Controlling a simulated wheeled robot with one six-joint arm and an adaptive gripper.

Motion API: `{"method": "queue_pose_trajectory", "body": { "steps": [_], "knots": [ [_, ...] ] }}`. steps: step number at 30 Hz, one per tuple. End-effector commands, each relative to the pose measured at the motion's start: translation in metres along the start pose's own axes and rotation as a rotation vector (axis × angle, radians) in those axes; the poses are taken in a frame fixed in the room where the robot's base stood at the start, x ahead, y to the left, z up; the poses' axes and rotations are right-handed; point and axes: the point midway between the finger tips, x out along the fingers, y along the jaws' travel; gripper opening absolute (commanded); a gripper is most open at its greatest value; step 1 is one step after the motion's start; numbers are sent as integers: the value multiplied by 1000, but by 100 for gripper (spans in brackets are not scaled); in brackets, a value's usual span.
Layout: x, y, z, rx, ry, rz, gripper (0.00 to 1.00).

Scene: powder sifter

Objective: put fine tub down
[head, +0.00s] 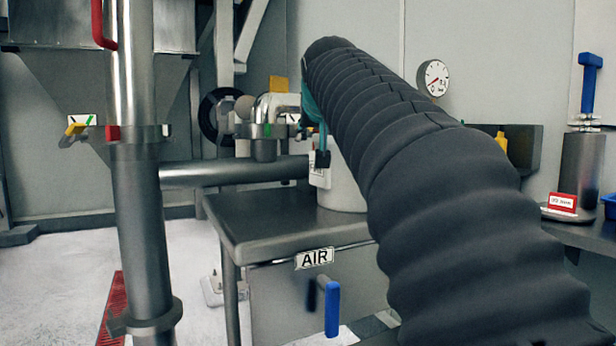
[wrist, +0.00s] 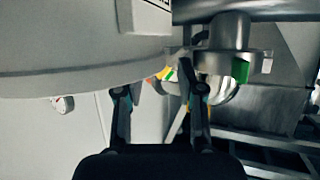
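A pale grey tub (head: 347,185) stands on the grey metal table, right of centre in the head view and partly hidden behind my dark ribbed arm. It fills the upper left of the wrist view (wrist: 70,50), with a label on its side. My gripper (head: 316,135) is at the tub's upper left side, with teal parts and a dark fingertip showing over the tub's label. In the wrist view my gripper (wrist: 158,85) has its two fingers apart, near the tub's edge. No object shows clamped between them. I cannot tell whether either finger touches the tub.
The metal table (head: 250,222) has bare top left of the tub. A horizontal pipe (head: 235,172) and a clamped fitting (head: 264,130) stand close left of my gripper. A vertical pipe (head: 140,220) is further left. A blue-handled valve (head: 332,308) is below the AIR sign.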

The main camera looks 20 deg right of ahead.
Motion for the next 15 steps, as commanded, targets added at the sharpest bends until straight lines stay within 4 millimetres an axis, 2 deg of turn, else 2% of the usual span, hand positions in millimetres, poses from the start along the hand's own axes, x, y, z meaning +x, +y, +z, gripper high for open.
{"method": "queue_pose_trajectory", "body": {
  "steps": [3,6,14,15],
  "knots": [
    [20,-2,1,0,-1,0,38],
    [30,-2,1,0,-1,0,38],
    [34,-2,0,0,0,0,38],
    [34,-2,0,0,0,0,28]
  ]
}}
